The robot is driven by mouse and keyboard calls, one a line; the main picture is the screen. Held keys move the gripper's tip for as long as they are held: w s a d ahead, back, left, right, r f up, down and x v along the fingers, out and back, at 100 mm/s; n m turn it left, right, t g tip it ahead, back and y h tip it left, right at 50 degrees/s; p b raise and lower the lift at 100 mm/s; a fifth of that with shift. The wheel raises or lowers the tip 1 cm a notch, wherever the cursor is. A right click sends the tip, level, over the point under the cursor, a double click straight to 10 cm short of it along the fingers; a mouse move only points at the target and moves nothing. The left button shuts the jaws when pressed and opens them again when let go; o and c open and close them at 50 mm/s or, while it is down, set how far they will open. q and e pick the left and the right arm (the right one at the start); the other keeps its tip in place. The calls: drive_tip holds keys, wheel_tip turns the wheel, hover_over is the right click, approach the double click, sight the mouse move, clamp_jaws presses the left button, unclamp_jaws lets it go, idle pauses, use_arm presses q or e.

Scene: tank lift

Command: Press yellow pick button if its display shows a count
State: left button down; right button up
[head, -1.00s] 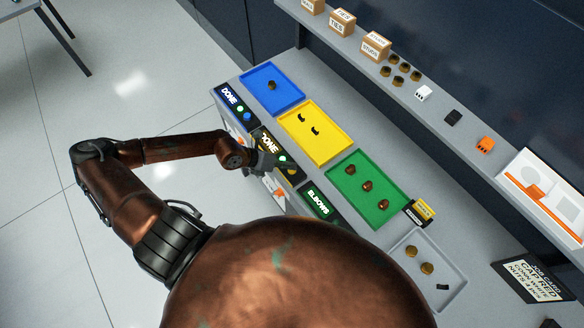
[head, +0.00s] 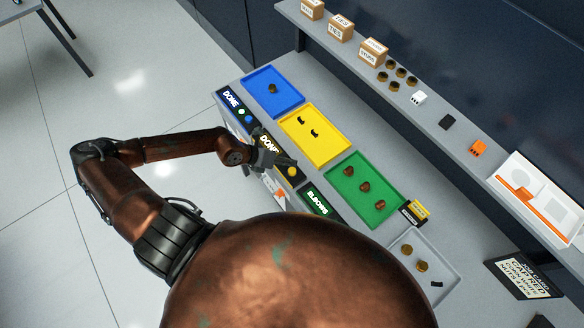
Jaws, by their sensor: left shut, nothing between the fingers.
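The yellow station's display (head: 267,144) reads "DONE", with its right part hidden behind my left gripper; I see no count on it. The round yellow button (head: 292,171) sits on the same dark panel, in front of the yellow tray (head: 339,155). My left gripper (head: 289,162) is shut and empty, with its fingertips just above and beside the yellow button in the picture. I cannot tell whether they touch the panel. The yellow tray holds two small black parts (head: 314,132). My right gripper is out of view.
The blue station's display (head: 232,99) reads "DONE" beside a blue tray (head: 273,71). The green station's display (head: 317,200) reads "ELBOWS" beside a green tray (head: 344,170) with brown parts. A grey tray (head: 449,272) and a back shelf (head: 447,147) with boxes lie beyond.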

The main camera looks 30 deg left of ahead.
use_arm(q)
drive_tip(key=shift+r+p, duration=0.95)
drive_tip(key=shift+r, duration=0.45)
drive_tip(key=shift+f, duration=0.1)
